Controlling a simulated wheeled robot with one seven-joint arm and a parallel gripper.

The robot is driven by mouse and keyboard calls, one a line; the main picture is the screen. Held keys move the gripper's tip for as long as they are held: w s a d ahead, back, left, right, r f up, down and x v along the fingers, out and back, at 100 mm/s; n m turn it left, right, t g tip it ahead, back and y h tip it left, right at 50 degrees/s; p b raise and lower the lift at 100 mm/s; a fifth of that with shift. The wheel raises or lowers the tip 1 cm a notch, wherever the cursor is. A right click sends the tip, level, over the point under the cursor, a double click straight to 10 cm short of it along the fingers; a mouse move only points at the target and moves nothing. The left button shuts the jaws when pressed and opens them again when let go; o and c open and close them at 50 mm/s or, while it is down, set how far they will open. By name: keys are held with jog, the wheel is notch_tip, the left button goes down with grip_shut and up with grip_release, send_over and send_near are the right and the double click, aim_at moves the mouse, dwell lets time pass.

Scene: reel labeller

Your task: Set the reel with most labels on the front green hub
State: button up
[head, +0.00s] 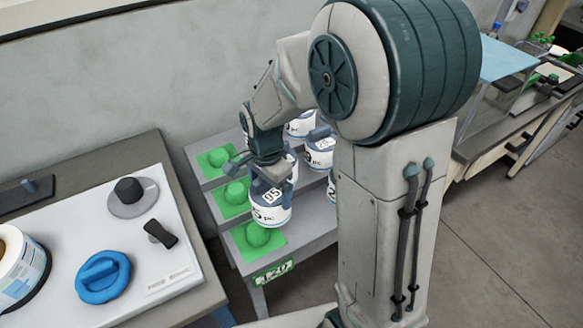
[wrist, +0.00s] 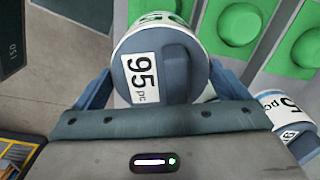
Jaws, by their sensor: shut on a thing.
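My gripper (head: 270,180) is shut on a white reel with a blue-grey top (head: 270,207). In the wrist view the held reel (wrist: 150,75) sits between the two fingers and its label reads 95 pc. The front green hub (head: 257,237) is bare on the lowest step of the grey stand. The held reel appears just behind and above this hub in the head view; its exact height is unclear. The middle green hub (head: 233,192) and back green hub (head: 217,157) also look bare. Other reels (head: 319,150) stand to the right, partly hidden by my arm.
The stand's front edge carries a green-framed sign (head: 274,271). At left, a bench (head: 150,262) holds a blue round handle (head: 103,277), a black knob (head: 129,190) and a white roll (head: 20,265). In the wrist view another reel (wrist: 285,112) is close to the right finger.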

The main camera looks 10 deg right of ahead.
aim_at(253, 199)
jog(key=shift+n, duration=0.7)
jog(key=a, duration=0.1)
jog(key=s+a+p, duration=0.1)
jog(key=a, duration=0.1)
jog(key=s+a, duration=0.1)
jog(key=shift+a+f+p, duration=0.15)
jog(key=shift+f+p, duration=0.15)
jog(key=shift+s+a+f+b, duration=0.1)
jog(key=shift+a+f+b, duration=0.05)
jog(key=shift+f+b, duration=1.15)
jog(key=shift+a+f+b, duration=0.1)
jog(key=shift+f+b, duration=0.7)
jog(key=shift+f, duration=0.95)
jog(key=shift+f+b, duration=0.7)
jog(key=shift+b, duration=0.15)
jog(key=o, duration=0.7)
jog(key=shift+o, duration=0.2)
jog(key=shift+r, duration=0.15)
